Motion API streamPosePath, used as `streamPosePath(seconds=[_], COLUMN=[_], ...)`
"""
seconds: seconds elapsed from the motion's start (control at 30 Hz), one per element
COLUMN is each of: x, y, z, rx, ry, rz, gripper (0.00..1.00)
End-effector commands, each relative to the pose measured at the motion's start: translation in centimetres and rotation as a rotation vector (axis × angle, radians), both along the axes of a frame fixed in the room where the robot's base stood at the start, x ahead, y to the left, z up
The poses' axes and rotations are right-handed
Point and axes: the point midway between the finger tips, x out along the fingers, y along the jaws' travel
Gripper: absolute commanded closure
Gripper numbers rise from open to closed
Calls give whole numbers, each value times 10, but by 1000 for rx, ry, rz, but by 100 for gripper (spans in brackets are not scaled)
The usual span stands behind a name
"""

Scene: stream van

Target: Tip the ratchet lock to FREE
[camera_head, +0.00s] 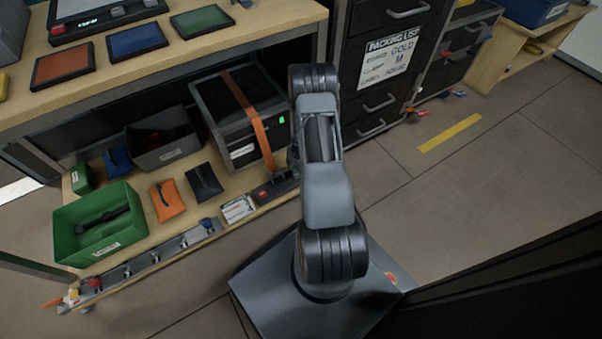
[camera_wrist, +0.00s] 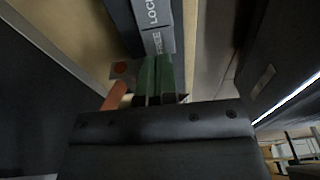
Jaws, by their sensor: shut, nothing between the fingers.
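The ratchet lock (camera_head: 275,188) is a dark block with a red spot, low on the shelf's front edge at the end of an orange strap (camera_head: 250,118). In the wrist view a grey label plate (camera_wrist: 152,22) reads LOCK, with FREE nearer my gripper. My gripper (camera_wrist: 155,68) shows there as two green-tinted fingers, shut together and empty, with their tips close to the FREE end. I cannot tell whether they touch it. Which way the lock is tipped is not clear. In the head view my arm hides the gripper.
The strap crosses a dark case (camera_head: 232,122). A green bin (camera_head: 68,243), grey bin (camera_head: 160,150) and orange pouch (camera_head: 167,200) share the shelf. A white-labelled box (camera_head: 238,209) sits left of the lock. A dark drawer cabinet (camera_head: 368,104) stands behind my arm. Floor right is open.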

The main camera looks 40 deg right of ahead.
Motion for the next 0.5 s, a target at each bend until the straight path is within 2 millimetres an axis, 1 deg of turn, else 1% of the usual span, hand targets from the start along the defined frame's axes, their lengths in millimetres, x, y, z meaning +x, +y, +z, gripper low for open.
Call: streamPosePath(seconds=[0.5], x=[0], y=[0], z=[-4], rx=[0], ry=[0], rz=[0], gripper=[100])
